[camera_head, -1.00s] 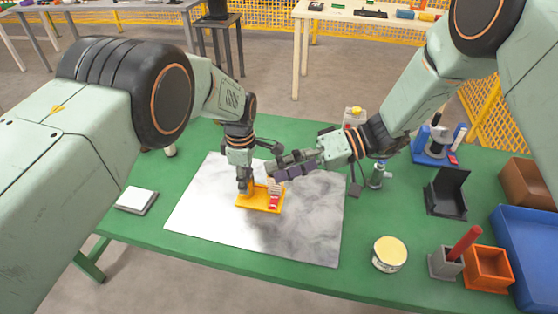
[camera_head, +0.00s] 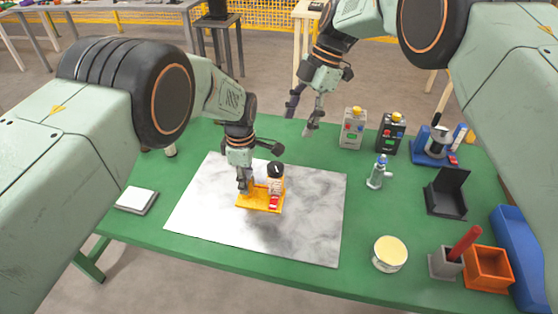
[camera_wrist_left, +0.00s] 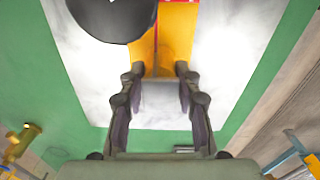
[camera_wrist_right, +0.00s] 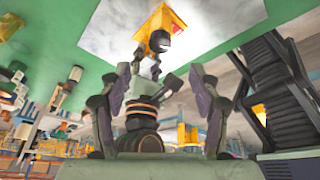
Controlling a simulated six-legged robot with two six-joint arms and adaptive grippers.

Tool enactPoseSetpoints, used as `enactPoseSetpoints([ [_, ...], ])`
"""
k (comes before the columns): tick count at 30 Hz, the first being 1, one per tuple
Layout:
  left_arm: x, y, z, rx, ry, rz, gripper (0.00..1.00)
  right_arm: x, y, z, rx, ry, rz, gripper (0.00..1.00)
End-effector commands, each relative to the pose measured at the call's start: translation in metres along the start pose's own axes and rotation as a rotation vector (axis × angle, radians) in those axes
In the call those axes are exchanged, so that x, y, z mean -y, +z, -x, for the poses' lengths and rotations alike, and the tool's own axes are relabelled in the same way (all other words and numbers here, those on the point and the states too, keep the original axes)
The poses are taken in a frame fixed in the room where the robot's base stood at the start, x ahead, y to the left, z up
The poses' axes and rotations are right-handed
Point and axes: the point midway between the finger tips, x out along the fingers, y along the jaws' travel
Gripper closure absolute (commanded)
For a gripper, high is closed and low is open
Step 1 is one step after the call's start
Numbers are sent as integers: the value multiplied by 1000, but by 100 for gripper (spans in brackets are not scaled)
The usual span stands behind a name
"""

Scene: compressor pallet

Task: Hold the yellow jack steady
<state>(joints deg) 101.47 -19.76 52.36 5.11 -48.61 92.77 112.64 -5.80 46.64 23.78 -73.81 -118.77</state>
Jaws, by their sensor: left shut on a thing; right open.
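The yellow jack (camera_head: 257,207) rests flat on the grey marbled sheet (camera_head: 310,235). A red and white part and a black round piece (camera_head: 276,169) stand at its right side. My left gripper (camera_head: 243,189) reaches down from above and is shut on the jack's left end. In the left wrist view the jack's yellow body (camera_wrist_left: 177,40) lies between the fingertips, and the black round piece (camera_wrist_left: 112,14) hides part of it. My right gripper (camera_head: 300,119) is open and empty above the table's back edge, apart from the jack. The jack also shows in the right wrist view (camera_wrist_right: 160,22).
A grey box (camera_head: 353,128), a black box (camera_head: 391,132) and a small valve-like part (camera_head: 377,171) stand at right. A cream-topped tin (camera_head: 389,253), an orange bin (camera_head: 489,267) and a blue tray (camera_head: 512,240) are front right. A white-topped pad (camera_head: 136,200) lies left.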

Motion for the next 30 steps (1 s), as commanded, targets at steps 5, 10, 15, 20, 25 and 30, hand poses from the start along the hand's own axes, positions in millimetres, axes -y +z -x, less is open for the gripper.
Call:
enactPoseSetpoints([
  [5,0,0,-1,1,0,1,100,-2,-6,-12,-18,-13,-37,37],
  [10,0,0,-1,1,0,1,100,0,-7,-37,-19,-16,-39,37],
  [15,0,0,-1,1,1,1,100,0,-8,-69,-19,-15,-37,37],
  [20,0,0,0,0,1,1,100,0,-8,-97,-18,-13,-37,37],
  [25,0,0,0,0,1,1,100,0,-8,-117,-18,-12,-37,37],
  [30,0,0,0,0,2,1,100,0,-8,-126,-18,-11,-37,37],
])
